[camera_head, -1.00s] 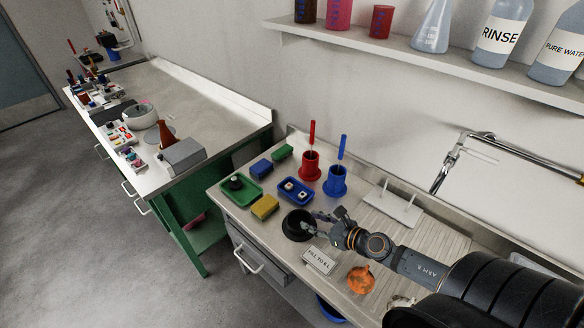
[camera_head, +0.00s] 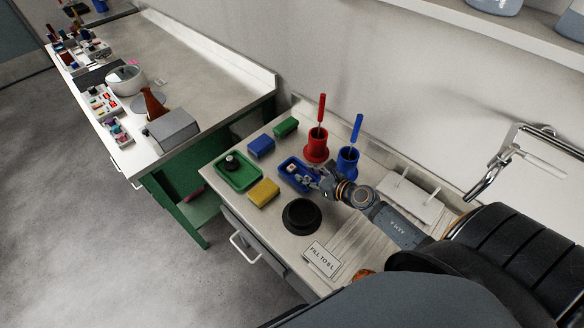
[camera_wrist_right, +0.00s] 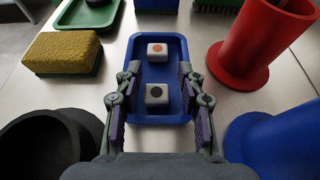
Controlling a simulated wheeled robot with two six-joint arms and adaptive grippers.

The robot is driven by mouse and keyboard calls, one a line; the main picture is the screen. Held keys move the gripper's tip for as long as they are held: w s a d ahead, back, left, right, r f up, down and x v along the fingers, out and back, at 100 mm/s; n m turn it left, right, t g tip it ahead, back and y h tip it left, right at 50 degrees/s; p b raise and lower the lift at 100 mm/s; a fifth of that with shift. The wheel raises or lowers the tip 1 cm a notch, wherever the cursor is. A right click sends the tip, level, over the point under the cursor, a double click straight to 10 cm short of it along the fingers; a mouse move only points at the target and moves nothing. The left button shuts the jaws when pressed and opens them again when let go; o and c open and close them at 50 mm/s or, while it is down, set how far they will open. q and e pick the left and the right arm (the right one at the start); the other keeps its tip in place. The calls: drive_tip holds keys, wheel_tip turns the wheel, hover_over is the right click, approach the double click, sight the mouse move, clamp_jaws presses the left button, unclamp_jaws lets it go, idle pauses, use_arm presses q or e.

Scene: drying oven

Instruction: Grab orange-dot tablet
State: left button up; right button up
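The orange-dot tablet (camera_wrist_right: 157,51) is a white block with an orange dot on top. It lies in the far part of the blue tray (camera_wrist_right: 177,119) in the right wrist view. A second white tablet with a dark dot (camera_wrist_right: 156,94) lies nearer in the same tray. My right gripper (camera_wrist_right: 159,84) is open above the tray, with its fingers on either side of the dark-dot tablet and short of the orange-dot one. In the head view my right gripper (camera_head: 318,178) is over the right end of the blue tray (camera_head: 287,163). My left gripper is not in view.
A red holder (camera_head: 316,146) and a blue holder (camera_head: 347,160) stand behind and right of the tray. A yellow sponge (camera_head: 263,192), a black bowl (camera_head: 301,215) and a green tray (camera_head: 239,180) lie near it.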

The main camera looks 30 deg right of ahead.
sight(294, 170)
drive_tip(key=shift+w+a, duration=0.4)
drive_tip(key=shift+w, duration=0.15)
drive_tip(key=x, duration=0.3)
drive_tip(key=shift+w+a+f, duration=0.1)
drive_tip(key=shift+w+f, duration=0.15)
drive_tip(key=shift+w, duration=0.1)
drive_tip(key=shift+s, duration=0.1)
drive_tip(key=shift+c, duration=0.6)
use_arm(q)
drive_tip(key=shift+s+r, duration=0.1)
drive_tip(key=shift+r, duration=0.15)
use_arm(e)
drive_tip(key=c, duration=0.5)
drive_tip(key=shift+o, duration=0.2)
